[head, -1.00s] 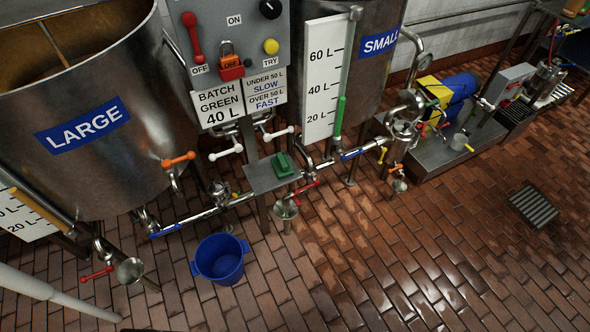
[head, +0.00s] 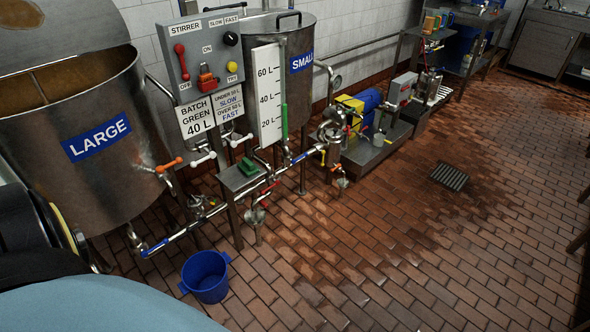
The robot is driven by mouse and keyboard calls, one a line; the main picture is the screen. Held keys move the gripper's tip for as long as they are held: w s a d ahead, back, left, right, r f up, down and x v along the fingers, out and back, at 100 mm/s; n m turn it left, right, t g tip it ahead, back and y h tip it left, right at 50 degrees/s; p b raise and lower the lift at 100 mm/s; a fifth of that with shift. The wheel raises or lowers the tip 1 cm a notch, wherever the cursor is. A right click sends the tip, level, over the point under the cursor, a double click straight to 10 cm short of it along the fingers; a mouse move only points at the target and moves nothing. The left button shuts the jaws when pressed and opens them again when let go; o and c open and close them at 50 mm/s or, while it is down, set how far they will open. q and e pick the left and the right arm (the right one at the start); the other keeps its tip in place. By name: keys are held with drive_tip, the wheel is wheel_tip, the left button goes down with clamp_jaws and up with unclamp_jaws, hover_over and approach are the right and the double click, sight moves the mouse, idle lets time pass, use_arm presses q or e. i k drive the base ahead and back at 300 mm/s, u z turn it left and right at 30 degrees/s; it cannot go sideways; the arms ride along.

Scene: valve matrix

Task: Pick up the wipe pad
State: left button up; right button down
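A small green block (head: 248,167), which looks like the wipe pad, lies on a small grey metal stand (head: 228,183). The stand is between the large tank and the small tank, in front of the control panel. No gripper shows in the head view. Parts of my own body fill the lower left corner, well apart from the green block. Nothing is seen touching the block.
A blue bucket (head: 206,276) stands on the brick floor below the stand. Pipes and coloured valve handles, such as an orange one (head: 169,165), surround the stand. The large tank (head: 75,130) is at left. The floor at right is open around a drain grate (head: 450,177).

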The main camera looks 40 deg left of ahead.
sight(248, 168)
drive_tip(key=z, duration=0.3)
drive_tip(key=i, duration=1)
drive_tip(key=u, duration=0.6)
drive_tip(key=i, duration=1.45)
drive_tip(key=u, duration=1.15)
